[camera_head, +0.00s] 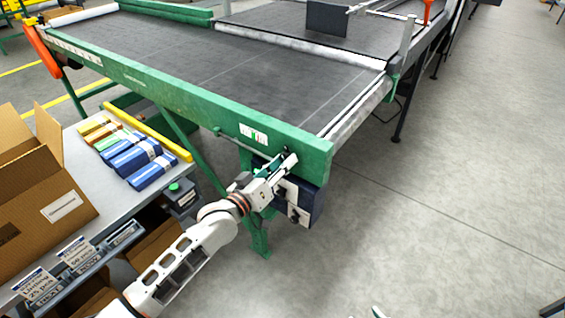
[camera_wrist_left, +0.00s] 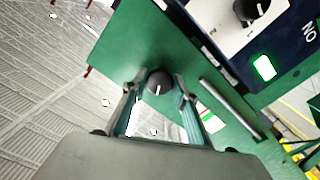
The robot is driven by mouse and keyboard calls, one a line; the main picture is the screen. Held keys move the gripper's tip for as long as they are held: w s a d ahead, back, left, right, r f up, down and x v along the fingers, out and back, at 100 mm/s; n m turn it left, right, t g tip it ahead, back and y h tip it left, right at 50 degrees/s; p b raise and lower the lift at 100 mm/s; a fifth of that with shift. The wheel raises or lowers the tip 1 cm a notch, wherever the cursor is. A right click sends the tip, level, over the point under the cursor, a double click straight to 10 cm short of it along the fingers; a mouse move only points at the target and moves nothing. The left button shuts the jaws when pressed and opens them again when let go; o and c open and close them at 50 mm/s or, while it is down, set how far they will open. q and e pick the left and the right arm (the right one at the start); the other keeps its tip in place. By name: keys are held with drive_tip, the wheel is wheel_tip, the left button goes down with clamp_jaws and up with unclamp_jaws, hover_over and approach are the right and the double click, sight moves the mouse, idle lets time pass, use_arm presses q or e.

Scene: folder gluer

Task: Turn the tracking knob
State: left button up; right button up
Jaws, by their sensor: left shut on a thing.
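The tracking knob (camera_wrist_left: 159,83) is small, round and black with a white pointer line. It sits on the green end plate (camera_wrist_left: 125,55) of the conveyor's side beam (camera_head: 314,160). My left gripper (camera_wrist_left: 158,98) has its two fingers on either side of the knob, shut on it. In the head view my left gripper (camera_head: 287,165) reaches the near corner of the beam and hides the knob. A small pale piece at the bottom edge of the head view may be part of my right gripper (camera_head: 378,312); its fingers cannot be made out.
A dark blue control box (camera_head: 314,204) hangs just below the beam; the wrist view shows another black knob (camera_wrist_left: 250,9) and a lit green rectangle (camera_wrist_left: 264,67) on it. A side table with cartons (camera_head: 45,185) and blue packs (camera_head: 150,172) stands left. The floor at right is clear.

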use_arm(q)
drive_tip(key=o, duration=1.1)
drive_tip(key=shift+s, duration=0.1)
drive_tip(key=v, duration=1.2)
